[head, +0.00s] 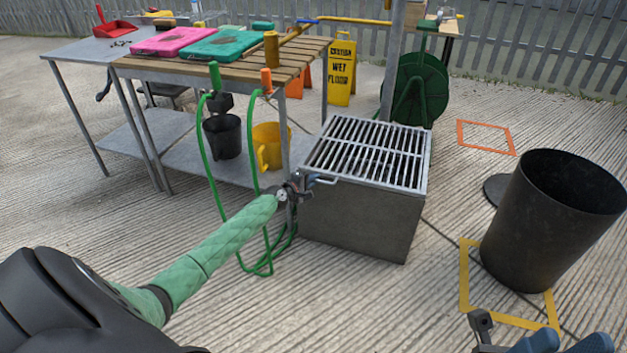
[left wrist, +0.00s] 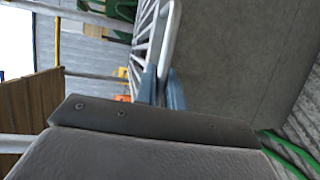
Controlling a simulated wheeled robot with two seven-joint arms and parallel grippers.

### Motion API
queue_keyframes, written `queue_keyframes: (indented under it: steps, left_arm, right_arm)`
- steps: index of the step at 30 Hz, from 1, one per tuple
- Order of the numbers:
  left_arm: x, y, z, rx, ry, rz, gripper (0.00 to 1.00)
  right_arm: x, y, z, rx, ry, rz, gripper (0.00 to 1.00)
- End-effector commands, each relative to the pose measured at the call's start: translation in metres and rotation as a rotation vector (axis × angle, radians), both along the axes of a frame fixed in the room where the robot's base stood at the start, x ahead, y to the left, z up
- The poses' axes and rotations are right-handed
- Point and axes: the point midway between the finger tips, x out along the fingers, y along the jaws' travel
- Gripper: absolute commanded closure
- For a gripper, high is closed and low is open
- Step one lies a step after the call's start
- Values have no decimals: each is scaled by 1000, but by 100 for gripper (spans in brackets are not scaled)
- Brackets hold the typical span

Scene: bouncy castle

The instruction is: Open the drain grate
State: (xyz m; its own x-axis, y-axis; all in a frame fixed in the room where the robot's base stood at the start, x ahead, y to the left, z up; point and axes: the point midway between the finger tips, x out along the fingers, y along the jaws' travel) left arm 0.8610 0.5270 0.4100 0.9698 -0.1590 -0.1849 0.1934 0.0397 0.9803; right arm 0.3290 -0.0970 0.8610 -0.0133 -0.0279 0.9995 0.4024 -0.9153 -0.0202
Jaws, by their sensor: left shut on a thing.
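The drain grate (head: 372,150) is a pale metal grid of parallel bars. It lies flat on top of a dark grey box-shaped drain (head: 358,218). A small pale handle sticks out at the grate's near left corner. My left gripper (head: 318,180) is at that corner and is shut on the handle, partly hiding it. In the left wrist view the blue fingers of the gripper (left wrist: 162,88) close around the pale handle bar (left wrist: 171,35), beside the drain's grey wall. My right gripper (head: 568,342) is at the bottom right edge, its two blue fingers apart and empty.
A slatted wooden bench (head: 245,68) with pink and teal cases stands behind left, green hoses (head: 207,150) hanging from it. A black bin (head: 552,222) stands at right by a yellow floor outline. A green hose reel (head: 418,90) is behind the drain.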

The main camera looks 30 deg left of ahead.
Motion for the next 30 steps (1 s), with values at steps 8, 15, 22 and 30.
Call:
queue_keyframes:
  steps: [8, 15, 22, 30]
  left_arm:
    - [0, 0, 9, 15, 3, 0, 100]
    - [0, -1, 16, 28, 5, -1, 100]
    - [0, -1, 21, 42, 8, -1, 100]
    - [0, -1, 26, 56, 12, 0, 100]
  right_arm:
    - [0, -3, 8, -14, 3, -28, 64]
    - [-3, -5, 9, -26, 17, -45, 64]
    - [-3, -9, 15, -39, 10, -69, 64]
    - [1, -8, 13, -60, 49, -83, 64]
